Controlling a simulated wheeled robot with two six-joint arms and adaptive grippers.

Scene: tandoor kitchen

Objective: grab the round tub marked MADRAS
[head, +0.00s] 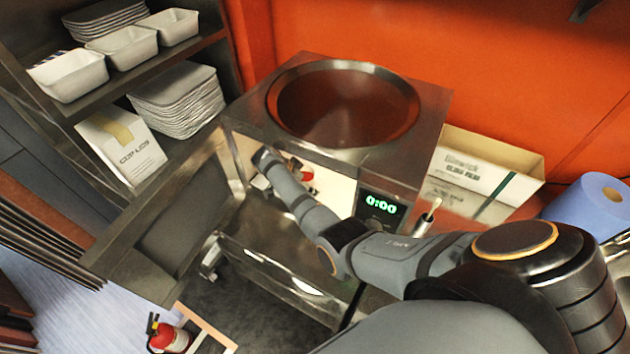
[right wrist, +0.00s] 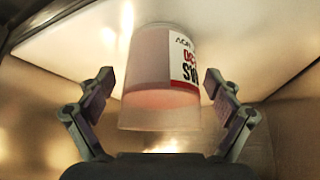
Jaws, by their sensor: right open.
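A round tub (right wrist: 155,85), whitish and translucent with a white label in black and red print, stands between the fingers of my right gripper (right wrist: 158,80) in the right wrist view. The label is cut off at the tub's side and I cannot read it as MADRAS. The right gripper is open, with a gap on both sides of the tub. In the head view my right arm reaches into the opening under the round steel-rimmed oven top, where red and white items (head: 304,175) show partly behind the arm. My left gripper is not in view.
The metal cabinet door (head: 175,225) stands open at the left of the opening. A display (head: 382,205) reads 0:00 on the cabinet front. A shelf with white trays (head: 122,46) is at the left, and a red extinguisher (head: 170,337) stands on the floor.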

